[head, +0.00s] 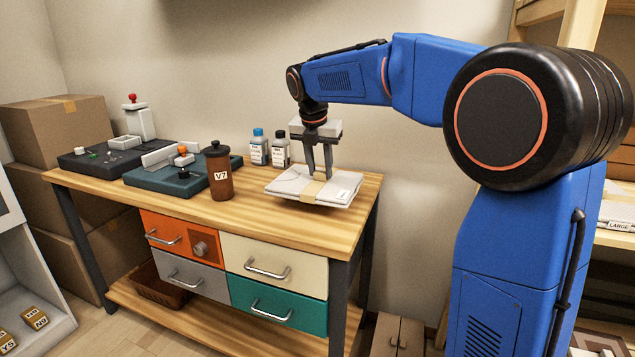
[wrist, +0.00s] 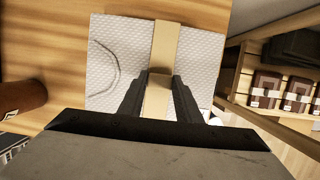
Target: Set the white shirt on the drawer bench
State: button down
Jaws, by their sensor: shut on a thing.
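The white shirt (head: 295,184) is folded flat, with a tan paper band around its middle and a small label at its right end. It is at the right end of the wooden top of the drawer bench (head: 262,215), on or just above it; I cannot tell if it fully touches. My gripper (head: 321,176) points down and is shut on the shirt's band. In the wrist view the shirt (wrist: 115,65) lies between and beyond my fingers (wrist: 159,90), with the wood under it. The shirt's near edge is hidden by my gripper.
A brown canister (head: 220,172) marked V7 stands left of the shirt. Two small bottles (head: 270,148) stand behind it. Press machines (head: 170,168) fill the bench's left half. Shelves (wrist: 285,85) with brown packs stand to the right. Bare wood lies in front of the canister.

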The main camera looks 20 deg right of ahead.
aim_at(320, 175)
jog(key=shift+f, duration=2.15)
jog(key=shift+f, duration=0.1)
jog(key=c, duration=1.3)
grip_release()
